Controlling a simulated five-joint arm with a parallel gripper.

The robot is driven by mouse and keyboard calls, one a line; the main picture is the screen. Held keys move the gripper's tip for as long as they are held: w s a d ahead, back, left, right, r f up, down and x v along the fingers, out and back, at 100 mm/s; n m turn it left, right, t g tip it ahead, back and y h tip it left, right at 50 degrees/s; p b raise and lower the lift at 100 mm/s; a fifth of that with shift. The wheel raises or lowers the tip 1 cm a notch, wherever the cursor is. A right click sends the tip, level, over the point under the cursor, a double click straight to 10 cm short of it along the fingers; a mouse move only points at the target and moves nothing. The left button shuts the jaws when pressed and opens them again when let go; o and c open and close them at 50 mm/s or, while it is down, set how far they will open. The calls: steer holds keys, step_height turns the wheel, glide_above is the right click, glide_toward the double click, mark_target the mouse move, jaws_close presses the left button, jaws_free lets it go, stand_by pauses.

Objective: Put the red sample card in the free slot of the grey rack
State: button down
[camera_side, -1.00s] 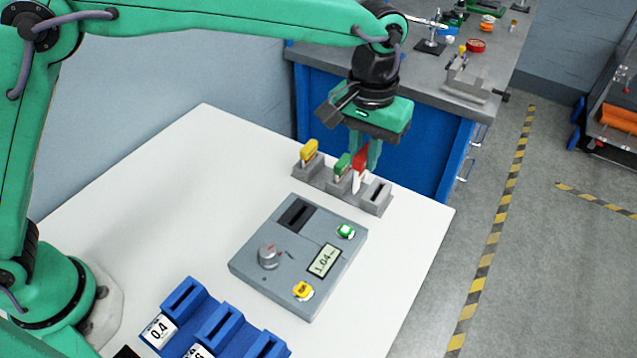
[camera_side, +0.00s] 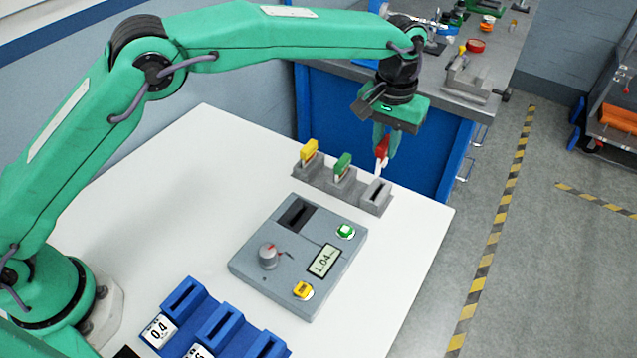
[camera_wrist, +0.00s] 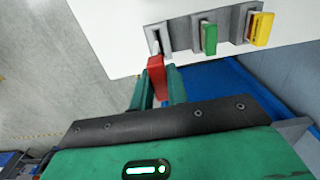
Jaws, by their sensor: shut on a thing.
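The red sample card (camera_side: 382,147), red on top with a white lower part, is held upright between the fingers of my gripper (camera_side: 385,150). It also shows in the wrist view (camera_wrist: 156,66) between both green fingertips (camera_wrist: 160,88). The grey rack (camera_side: 325,182) stands near the back right of the table, also in the wrist view (camera_wrist: 181,34). A yellow card (camera_side: 309,149) and a green card (camera_side: 343,162) fill its left and middle slots. The card's white lower end is at the free right slot (camera_side: 377,190); I cannot tell whether its tip is inside.
A grey meter box (camera_side: 262,225) with knob, display and two buttons lies in front of the rack. A blue holder (camera_side: 205,318) with slots stands at the front. The white table (camera_side: 150,215) is clear at left; its right edge is near the rack.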

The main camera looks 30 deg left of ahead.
mark_target(381, 171)
steer(key=shift+f, duration=0.2)
steer(key=shift+f, duration=2.1)
steer(key=shift+f, duration=2.2)
stand_by(1.8)
steer(key=c, duration=1)
jaws_free()
steer(key=shift+o, duration=0.2)
